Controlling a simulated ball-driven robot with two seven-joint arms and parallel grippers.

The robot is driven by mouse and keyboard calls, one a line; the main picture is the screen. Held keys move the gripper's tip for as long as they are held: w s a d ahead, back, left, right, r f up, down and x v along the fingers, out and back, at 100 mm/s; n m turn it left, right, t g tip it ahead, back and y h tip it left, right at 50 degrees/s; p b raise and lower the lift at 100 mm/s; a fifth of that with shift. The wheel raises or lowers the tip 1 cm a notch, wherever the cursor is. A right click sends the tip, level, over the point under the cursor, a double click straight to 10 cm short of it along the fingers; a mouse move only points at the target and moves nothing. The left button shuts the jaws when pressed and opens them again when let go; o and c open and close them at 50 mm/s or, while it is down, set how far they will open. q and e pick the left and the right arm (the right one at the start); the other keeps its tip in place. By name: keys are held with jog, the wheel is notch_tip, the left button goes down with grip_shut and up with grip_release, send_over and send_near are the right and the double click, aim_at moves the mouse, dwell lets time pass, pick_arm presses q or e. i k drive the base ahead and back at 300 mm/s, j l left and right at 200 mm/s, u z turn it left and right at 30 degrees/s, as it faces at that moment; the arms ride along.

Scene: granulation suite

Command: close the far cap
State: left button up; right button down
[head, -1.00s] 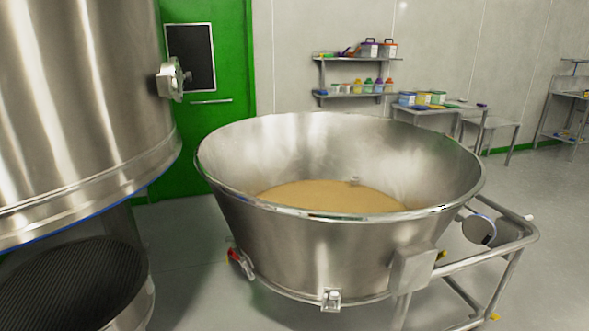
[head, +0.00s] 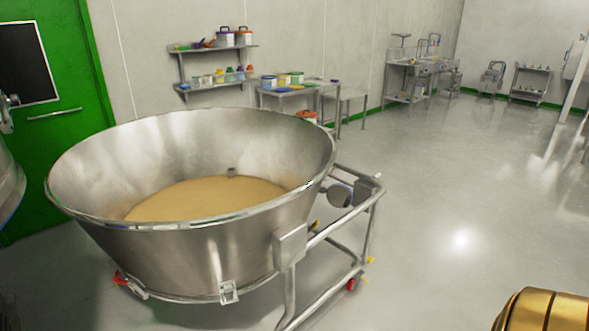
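A large steel bowl (head: 208,237) stands on a wheeled tubular frame (head: 345,238), with tan powder (head: 205,197) in it. I cannot make out for sure which part is the far cap. A round grey disc (head: 340,195) sits beside the bowl's right side, at the frame. A small grey piece (head: 232,171) shows at the far edge of the powder. A red-handled fitting (head: 121,279) is low on the bowl's left, and a latch (head: 229,292) is at its near bottom rim. Neither gripper is in view.
A green door (head: 62,75) is at the left. A wall shelf (head: 222,86) with containers and a steel table (head: 300,91) stand behind the bowl. A rack (head: 411,75) and carts stand farther back. The floor (head: 470,190) at right is wide and clear.

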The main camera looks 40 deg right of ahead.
aim_at(340, 196)
jog(key=z, duration=1.65)
